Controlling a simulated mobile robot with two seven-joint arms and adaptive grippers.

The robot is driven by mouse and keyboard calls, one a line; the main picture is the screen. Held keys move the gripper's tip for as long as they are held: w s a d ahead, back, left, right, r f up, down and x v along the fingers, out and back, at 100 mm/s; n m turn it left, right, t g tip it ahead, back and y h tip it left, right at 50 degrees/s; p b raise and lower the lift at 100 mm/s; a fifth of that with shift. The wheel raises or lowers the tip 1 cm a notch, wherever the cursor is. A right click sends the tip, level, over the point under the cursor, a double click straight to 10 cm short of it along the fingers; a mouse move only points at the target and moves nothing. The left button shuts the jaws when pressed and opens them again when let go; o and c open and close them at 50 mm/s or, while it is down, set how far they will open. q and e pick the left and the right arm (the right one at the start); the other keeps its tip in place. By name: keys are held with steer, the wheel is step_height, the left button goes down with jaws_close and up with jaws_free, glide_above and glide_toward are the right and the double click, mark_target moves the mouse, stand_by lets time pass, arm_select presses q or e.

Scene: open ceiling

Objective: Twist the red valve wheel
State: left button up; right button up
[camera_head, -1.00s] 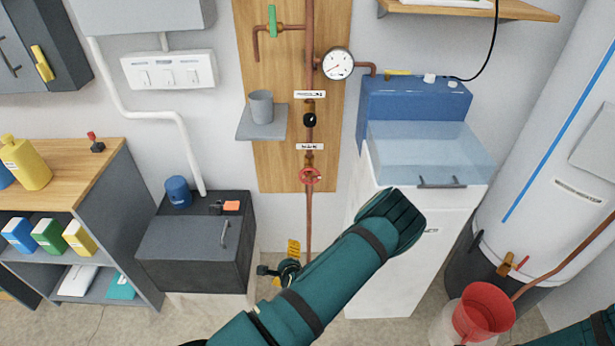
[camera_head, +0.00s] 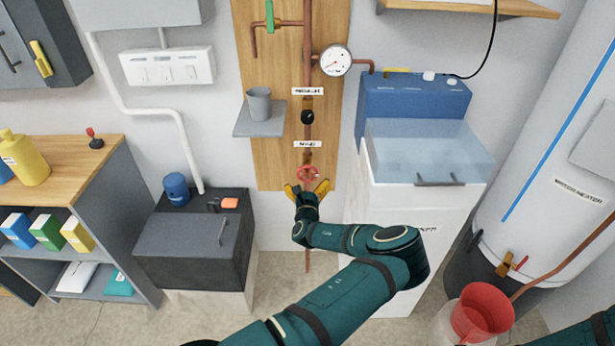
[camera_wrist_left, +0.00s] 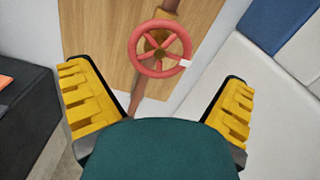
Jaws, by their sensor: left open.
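The red valve wheel (camera_head: 307,173) sits on the vertical copper pipe at the lower part of the wooden board. In the left wrist view the red valve wheel (camera_wrist_left: 160,49) is a spoked ring with a small white tag on its right rim. My left gripper (camera_head: 308,188) is open, its yellow fingers just below the wheel in the head view. In the left wrist view the fingers of my left gripper (camera_wrist_left: 159,100) are spread wide, with the wheel ahead between them and nothing held. My right gripper is not in view.
A black knob (camera_head: 307,117) and a pressure gauge (camera_head: 335,60) sit higher on the piping. A grey shelf with a cup (camera_head: 259,104) is left of the pipe. A white cabinet (camera_head: 405,205) stands close on the right, a dark box (camera_head: 195,245) lower left.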

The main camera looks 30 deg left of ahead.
mark_target(308, 175)
arm_select(q)
steer(key=shift+b+x, duration=0.35)
steer(key=shift+x, duration=2.35)
steer(key=c, duration=1)
